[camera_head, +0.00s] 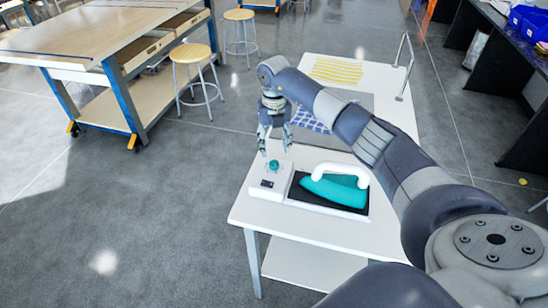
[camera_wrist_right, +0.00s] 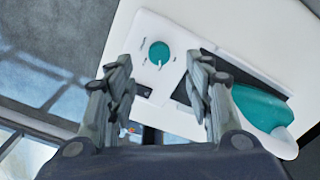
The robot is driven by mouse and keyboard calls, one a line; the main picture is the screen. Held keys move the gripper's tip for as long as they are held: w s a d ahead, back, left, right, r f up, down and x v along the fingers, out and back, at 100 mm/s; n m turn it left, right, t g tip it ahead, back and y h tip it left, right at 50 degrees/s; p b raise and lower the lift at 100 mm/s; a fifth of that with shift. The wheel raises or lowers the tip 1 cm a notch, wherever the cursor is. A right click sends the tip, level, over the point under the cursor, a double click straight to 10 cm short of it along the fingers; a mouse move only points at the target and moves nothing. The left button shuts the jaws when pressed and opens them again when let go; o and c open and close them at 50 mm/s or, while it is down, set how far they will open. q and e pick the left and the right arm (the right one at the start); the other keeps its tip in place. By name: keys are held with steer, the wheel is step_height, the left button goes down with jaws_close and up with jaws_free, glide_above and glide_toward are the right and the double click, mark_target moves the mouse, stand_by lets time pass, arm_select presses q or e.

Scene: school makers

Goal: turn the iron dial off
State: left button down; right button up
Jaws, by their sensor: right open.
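A white iron station (camera_head: 282,181) sits near the front left of a white table. Its round teal dial (camera_head: 274,165) is on the left part, and the dial also shows in the right wrist view (camera_wrist_right: 159,53) with a pale pointer line. A teal iron (camera_head: 336,190) with a white handle lies on the dark pad at the right of the station; it also shows in the right wrist view (camera_wrist_right: 262,108). My right gripper (camera_head: 274,148) points down above the dial, open and empty. In the wrist view its fingers (camera_wrist_right: 163,85) are spread apart, with the dial beyond them. My left gripper is not in view.
Behind the station, the white table (camera_head: 385,105) bears a grey mat, a blue checked cloth (camera_head: 312,118) and a yellow striped cloth (camera_head: 337,71). A wooden workbench (camera_head: 85,35) and stools (camera_head: 190,54) stand on the left. Open floor lies between.

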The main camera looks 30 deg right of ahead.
mark_target(274, 163)
step_height(274, 163, down, 7)
steer(key=shift+p, duration=0.75)
steer(key=c, duration=1.1)
